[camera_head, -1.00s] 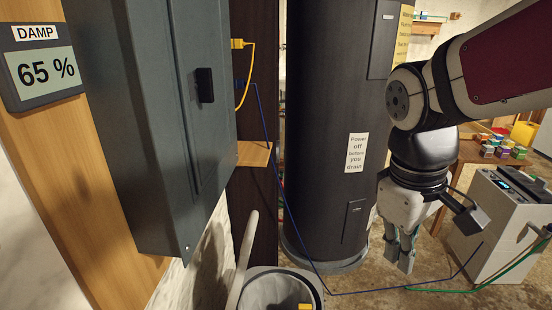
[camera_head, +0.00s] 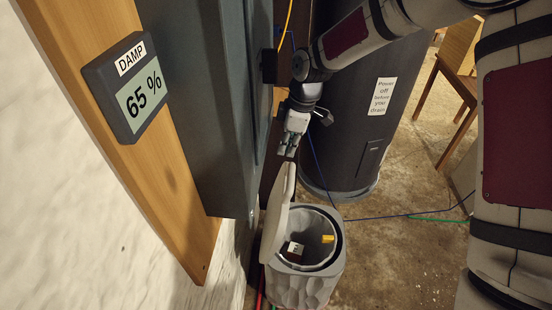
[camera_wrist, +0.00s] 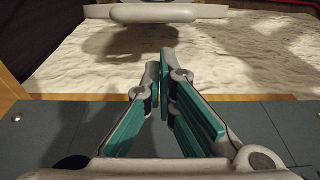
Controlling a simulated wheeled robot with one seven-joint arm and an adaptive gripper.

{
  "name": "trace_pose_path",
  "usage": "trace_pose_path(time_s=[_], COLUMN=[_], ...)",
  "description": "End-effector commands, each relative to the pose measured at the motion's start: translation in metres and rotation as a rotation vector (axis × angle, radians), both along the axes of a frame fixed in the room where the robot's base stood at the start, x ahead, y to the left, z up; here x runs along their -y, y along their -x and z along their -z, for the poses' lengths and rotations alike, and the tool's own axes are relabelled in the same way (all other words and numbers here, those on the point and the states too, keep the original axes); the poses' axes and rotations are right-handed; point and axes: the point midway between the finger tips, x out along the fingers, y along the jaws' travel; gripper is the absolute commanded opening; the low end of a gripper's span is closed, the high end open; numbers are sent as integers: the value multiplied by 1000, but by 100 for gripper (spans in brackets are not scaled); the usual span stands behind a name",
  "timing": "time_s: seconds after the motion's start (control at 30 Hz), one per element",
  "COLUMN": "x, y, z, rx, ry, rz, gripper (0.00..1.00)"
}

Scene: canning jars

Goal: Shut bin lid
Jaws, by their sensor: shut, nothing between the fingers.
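The grey bin (camera_head: 307,290) stands on the floor in the head view. Its lid (camera_head: 278,215) stands upright at the bin's left side, so the bin is open. Inside are a yellow item (camera_head: 328,239) and a small dark and white item (camera_head: 293,250). My gripper (camera_head: 287,153) is shut and empty, pointing down just above the lid's top edge; I cannot tell whether it touches. In the wrist view my gripper (camera_wrist: 165,65) shows its teal finger pads together, and a pale rounded edge (camera_wrist: 155,13), seemingly the lid, lies beyond the fingertips.
A grey electrical cabinet (camera_head: 200,100) and a wooden post (camera_head: 150,170) are close on the left. A dark tank (camera_head: 365,125) stands behind the bin. A blue cable (camera_head: 375,216) and a green cable (camera_head: 435,220) lie on the floor. The floor right of the bin is mostly clear.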

Motion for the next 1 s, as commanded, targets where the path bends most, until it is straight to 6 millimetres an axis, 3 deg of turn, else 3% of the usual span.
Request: trace_pose_path(time_s=[0.6,1.0], x=[-17,-19], y=[0,0], z=[86,97], rx=[-2,0], ry=[0,1], rz=[0,0], gripper=[0,0])
